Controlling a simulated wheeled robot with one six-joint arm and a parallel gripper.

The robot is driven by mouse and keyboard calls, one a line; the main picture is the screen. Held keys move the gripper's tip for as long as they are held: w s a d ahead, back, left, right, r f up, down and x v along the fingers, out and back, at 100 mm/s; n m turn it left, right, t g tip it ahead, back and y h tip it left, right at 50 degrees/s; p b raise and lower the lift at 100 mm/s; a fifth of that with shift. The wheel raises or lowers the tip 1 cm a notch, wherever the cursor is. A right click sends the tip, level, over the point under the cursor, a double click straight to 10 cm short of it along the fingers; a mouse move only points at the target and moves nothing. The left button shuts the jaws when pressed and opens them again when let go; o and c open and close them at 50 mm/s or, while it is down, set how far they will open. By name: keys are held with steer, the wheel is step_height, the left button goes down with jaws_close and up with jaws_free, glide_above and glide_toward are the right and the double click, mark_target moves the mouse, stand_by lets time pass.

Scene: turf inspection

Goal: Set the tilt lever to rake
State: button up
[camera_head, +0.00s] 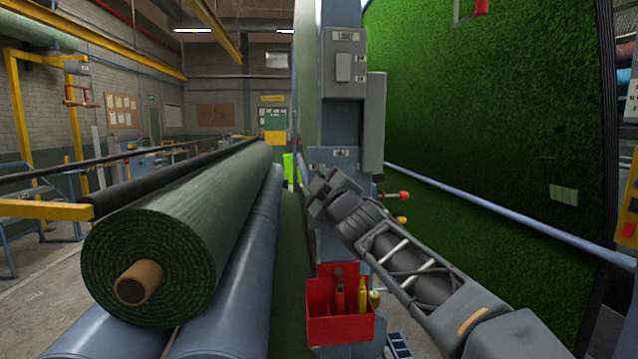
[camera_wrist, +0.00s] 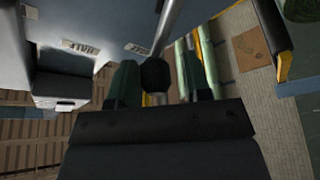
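The lever is a grey metal rod with a black knob (camera_wrist: 156,75) in the wrist view, rising from a blue-grey panel. The knob lies between the two fingers of my gripper (camera_wrist: 158,80), close to the left finger and with a gap to the right one. My gripper is open around the knob; whether the left finger touches it I cannot tell. The knob is not clear there. Small labels beside the lever (camera_wrist: 138,48) are too blurred to read.
A red tool holder (camera_head: 340,318) hangs on the column below my arm. A red knob (camera_head: 403,195) and a yellow knob (camera_head: 402,220) stick out to the right. A large turf roll (camera_head: 190,225) lies left; a green turf sheet (camera_head: 500,120) hangs right. A light switch box (camera_head: 344,68) sits above.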

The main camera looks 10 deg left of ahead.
steer(key=shift+o, duration=0.9)
steer(key=shift+d, duration=0.1)
steer(key=b+v, duration=0.2)
steer(key=v, duration=1.1)
steer(key=shift+s+d, duration=0.2)
steer(key=shift+s, duration=0.1)
